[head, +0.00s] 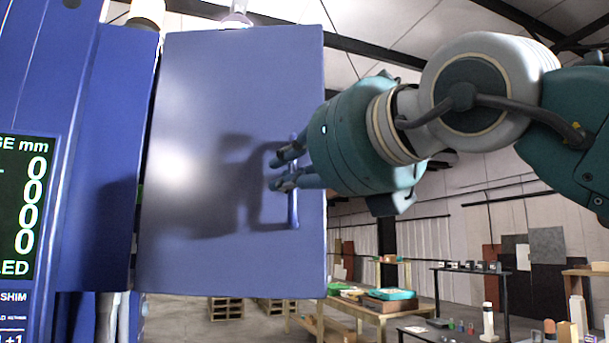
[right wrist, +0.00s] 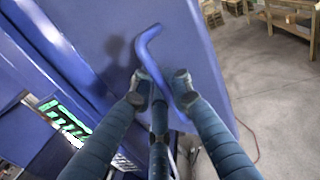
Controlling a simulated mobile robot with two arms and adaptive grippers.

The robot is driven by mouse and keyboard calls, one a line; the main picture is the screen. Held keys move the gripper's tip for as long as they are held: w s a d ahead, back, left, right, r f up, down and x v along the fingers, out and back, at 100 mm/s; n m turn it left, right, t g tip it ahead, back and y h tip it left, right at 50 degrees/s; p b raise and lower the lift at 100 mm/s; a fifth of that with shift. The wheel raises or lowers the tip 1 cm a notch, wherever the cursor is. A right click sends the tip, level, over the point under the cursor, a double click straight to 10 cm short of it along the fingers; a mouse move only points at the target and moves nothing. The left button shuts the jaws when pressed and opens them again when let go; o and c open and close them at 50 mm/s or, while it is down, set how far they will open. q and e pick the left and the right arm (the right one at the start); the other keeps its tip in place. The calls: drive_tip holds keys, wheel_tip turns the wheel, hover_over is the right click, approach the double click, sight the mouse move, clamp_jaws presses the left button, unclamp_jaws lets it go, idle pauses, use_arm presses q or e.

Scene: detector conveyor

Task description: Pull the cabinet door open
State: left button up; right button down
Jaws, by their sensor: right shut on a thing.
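The cabinet door (head: 215,110) is a flat blue panel in the middle of the head view, beside the blue cabinet (head: 98,150) at left. A dark gap runs between the panel's left edge and the cabinet. A blue bar handle (head: 293,215) stands upright near the door's right edge. It also shows in the right wrist view (right wrist: 148,42) as a bent bar. My right gripper (head: 284,170) reaches in from the right and is shut on the handle, its fingers around the bar. The fingers hide the handle's middle. My left gripper is not in view.
A lit display panel (head: 25,210) is on the cabinet's left. Wooden tables with trays (head: 385,300) and a dark table (head: 470,270) stand behind, at lower right. Pallets (head: 226,308) lie on the floor beyond the door. Open floor shows right of the door in the wrist view.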

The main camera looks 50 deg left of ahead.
drive_tip(key=shift+w, duration=0.1)
drive_tip(key=c, duration=1.7)
unclamp_jaws()
drive_tip(key=shift+c, duration=0.2)
drive_tip(key=s+d, duration=0.2)
drive_tip(key=d, duration=1)
